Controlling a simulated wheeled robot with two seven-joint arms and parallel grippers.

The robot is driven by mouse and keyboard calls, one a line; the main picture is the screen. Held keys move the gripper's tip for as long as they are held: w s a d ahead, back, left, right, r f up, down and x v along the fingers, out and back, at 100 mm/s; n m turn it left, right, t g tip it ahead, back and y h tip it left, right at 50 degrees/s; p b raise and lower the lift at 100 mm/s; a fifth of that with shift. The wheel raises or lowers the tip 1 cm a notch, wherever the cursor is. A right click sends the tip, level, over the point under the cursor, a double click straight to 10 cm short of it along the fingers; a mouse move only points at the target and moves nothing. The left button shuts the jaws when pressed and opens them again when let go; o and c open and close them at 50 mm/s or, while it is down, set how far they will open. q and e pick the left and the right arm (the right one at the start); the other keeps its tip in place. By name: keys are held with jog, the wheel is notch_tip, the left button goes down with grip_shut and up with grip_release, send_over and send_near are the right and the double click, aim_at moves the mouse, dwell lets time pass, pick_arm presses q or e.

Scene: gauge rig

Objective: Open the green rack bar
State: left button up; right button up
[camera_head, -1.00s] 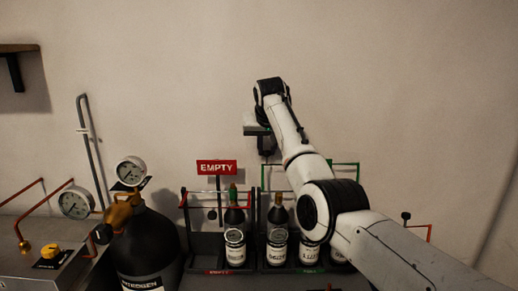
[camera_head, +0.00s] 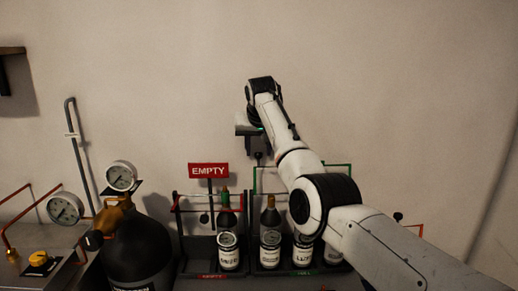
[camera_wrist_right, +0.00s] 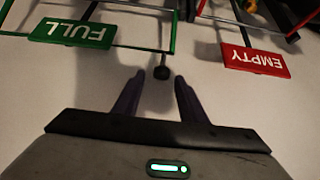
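The green rack bar (camera_head: 340,165) runs along the top front of the rack of bottles, partly hidden behind my right arm. In the right wrist view the green bar (camera_wrist_right: 130,46) appears upside down, with a black knob (camera_wrist_right: 161,73) on a short stem near its end. My right gripper (camera_head: 257,152) is above the left end of that rack. In the wrist view its two dark fingers (camera_wrist_right: 158,78) are apart, with the knob between or just past their tips. I cannot tell the exact depth gap. My left gripper is not in view.
A green FULL sign (camera_wrist_right: 72,32) and a red EMPTY sign (camera_wrist_right: 255,60) are near the fingers. The red-barred rack (camera_head: 180,238) stands left of the green one. A dark cylinder (camera_head: 135,250) with gauges stands further left. The wall above is clear.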

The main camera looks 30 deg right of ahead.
jog(key=b+v, duration=0.2)
jog(key=v, duration=0.8)
jog(key=shift+r+b, duration=0.15)
jog(key=shift+b, duration=0.15)
